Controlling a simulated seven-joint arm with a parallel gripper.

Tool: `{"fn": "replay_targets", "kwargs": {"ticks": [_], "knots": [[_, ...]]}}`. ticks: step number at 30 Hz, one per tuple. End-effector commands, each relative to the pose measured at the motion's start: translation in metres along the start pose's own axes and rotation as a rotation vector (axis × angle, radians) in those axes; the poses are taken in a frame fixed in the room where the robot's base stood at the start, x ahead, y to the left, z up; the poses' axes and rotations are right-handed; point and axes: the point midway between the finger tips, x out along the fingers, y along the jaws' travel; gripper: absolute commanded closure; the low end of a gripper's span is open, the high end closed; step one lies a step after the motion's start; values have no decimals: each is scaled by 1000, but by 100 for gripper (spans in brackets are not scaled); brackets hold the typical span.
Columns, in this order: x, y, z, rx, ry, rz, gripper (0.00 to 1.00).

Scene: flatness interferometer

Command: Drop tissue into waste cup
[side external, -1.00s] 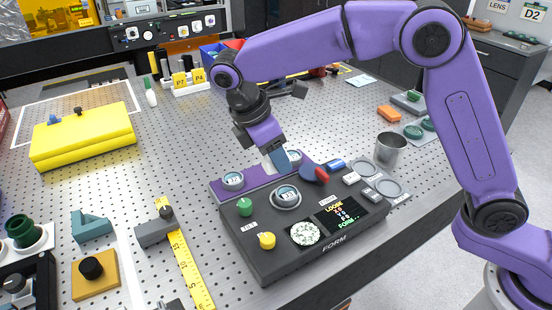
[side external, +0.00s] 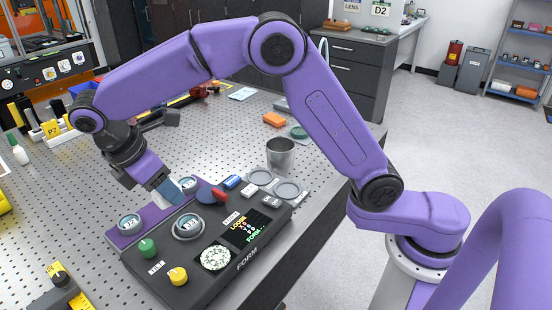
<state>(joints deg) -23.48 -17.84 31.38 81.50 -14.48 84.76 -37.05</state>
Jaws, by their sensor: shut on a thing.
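My gripper (side external: 171,192) points down over the purple strip at the back of the dark console. It is shut on a small white tissue (side external: 173,184), of which only a little shows beside the blue-grey fingers. The fingertips are close to a round lens holder (side external: 187,185) at the strip's right end; I cannot tell whether they touch it. The waste cup (side external: 281,154), a plain metal cup, stands upright on the perforated table to the right of my gripper, beyond the console. Its inside is mostly hidden.
The console (side external: 205,270) carries round holders, a green knob (side external: 147,248), a yellow knob (side external: 178,276) and a display. Two grey round dishes (side external: 288,189) lie between the console and the cup. An orange block (side external: 274,119) lies behind the cup.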

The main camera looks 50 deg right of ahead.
Motion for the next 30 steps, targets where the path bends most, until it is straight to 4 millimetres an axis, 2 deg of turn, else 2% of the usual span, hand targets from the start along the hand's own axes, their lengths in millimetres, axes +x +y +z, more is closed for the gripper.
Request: {"fn": "replay_targets", "kwargs": {"ticks": [16,20,23,26,30], "knots": [[0,0,0,1,0,0,81],[3,6,9,20,0,-8,81],[9,19,28,60,0,-25,81],[19,36,59,122,1,-50,81],[37,59,111,223,1,-92,81]]}}
